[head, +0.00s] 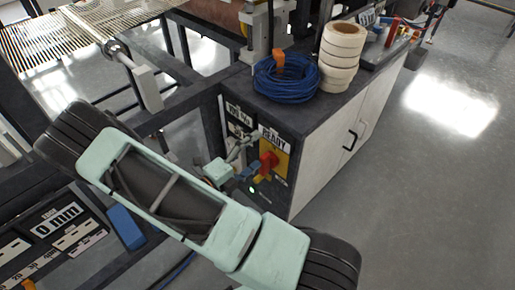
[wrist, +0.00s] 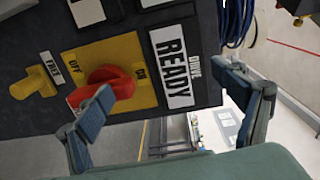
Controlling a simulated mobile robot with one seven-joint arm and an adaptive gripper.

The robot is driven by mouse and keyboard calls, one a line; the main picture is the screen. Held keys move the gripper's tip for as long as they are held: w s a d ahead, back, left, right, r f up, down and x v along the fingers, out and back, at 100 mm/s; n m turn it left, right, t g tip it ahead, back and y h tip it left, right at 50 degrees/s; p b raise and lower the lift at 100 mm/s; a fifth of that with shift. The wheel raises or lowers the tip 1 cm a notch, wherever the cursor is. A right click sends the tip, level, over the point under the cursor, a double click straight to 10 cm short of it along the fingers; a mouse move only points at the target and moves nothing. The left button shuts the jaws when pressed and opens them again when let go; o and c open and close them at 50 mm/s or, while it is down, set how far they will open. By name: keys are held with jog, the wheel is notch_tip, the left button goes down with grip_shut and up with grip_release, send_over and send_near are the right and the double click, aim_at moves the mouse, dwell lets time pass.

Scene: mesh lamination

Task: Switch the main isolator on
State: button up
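The main isolator is a red rotary knob (wrist: 112,80) on a yellow plate (wrist: 135,50) marked OFF and ON. In the head view the red knob (head: 268,160) sits on the end panel of the dark cabinet. I cannot tell clearly which mark the knob points to. My gripper (wrist: 178,105) is open, with its fingers wide apart and nothing between them. In the wrist view the left fingertip overlaps the knob's lower edge; I cannot tell whether they touch. The right finger is off to the right, past the panel edge. My gripper (head: 240,170) is close to the panel in the head view.
A DRIVE READY sign (wrist: 172,68) is beside the yellow plate. A smaller yellow knob (wrist: 33,82) marked FREE is at the left. Blue cable (head: 286,80) and stacked tape rolls (head: 340,55) rest on the cabinet top. Floor (head: 420,190) is clear at right.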

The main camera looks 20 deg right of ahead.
jog(key=p+v, duration=0.1)
jog(key=v, duration=1)
jog(key=shift+w+f, duration=0.3)
jog(key=shift+f, duration=0.1)
jog(key=shift+a, duration=0.1)
dwell(0.7)
